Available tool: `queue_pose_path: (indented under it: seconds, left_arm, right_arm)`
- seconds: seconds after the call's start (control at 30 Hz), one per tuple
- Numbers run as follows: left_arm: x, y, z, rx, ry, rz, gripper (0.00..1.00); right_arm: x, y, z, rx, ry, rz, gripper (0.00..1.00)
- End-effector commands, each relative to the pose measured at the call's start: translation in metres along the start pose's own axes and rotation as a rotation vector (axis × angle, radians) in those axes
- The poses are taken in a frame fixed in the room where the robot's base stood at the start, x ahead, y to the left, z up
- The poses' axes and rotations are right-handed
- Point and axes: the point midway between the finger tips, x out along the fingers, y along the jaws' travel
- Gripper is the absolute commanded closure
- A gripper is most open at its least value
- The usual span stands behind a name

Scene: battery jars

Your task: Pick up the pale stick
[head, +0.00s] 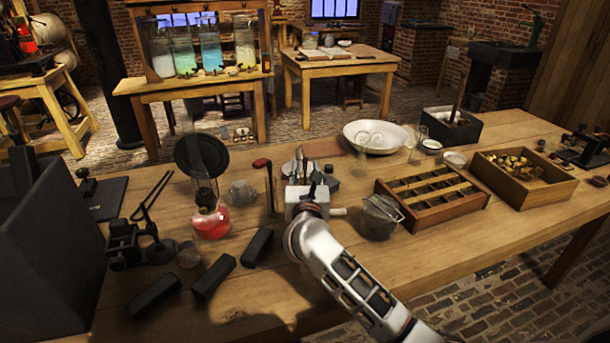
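My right gripper (308,192) is over the middle of the workbench, its arm coming in from the lower right. Its dark fingers are small and partly hidden by its own body, so whether they are open or shut does not show. A short pale rod-like piece (338,211), probably the pale stick, shows just right of the gripper. Its left part is hidden behind the gripper, and I cannot tell whether it is held or only lies there. My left gripper is not in view.
Left of the gripper stand a flask of red liquid (211,222) and several dark blocks (257,248). Right of it are a wire-handled glass jar (380,217), a wooden divided tray (432,195) and a white basin (376,137). The bench's front right is clear.

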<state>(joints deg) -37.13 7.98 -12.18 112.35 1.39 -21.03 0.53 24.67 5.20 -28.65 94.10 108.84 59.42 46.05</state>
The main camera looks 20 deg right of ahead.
Motion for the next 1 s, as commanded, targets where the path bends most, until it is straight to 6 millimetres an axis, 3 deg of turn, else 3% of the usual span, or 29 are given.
queue_pose_path:
  seconds: [0.3, 0.6, 0.73, 1.0]
  left_arm:
    - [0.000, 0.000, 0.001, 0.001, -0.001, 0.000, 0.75]
    - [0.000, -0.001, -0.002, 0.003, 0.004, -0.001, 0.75]
    - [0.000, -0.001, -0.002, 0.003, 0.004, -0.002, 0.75]
    - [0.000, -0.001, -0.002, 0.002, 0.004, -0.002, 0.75]
  right_arm:
    - [0.042, 0.001, 0.001, -0.002, -0.001, 0.000, 0.71]
    - [0.046, 0.001, 0.000, -0.001, -0.001, 0.000, 0.71]
    - [0.046, 0.001, 0.001, -0.001, -0.001, 0.000, 1.00]
    - [0.046, 0.001, 0.001, -0.001, -0.001, 0.000, 1.00]
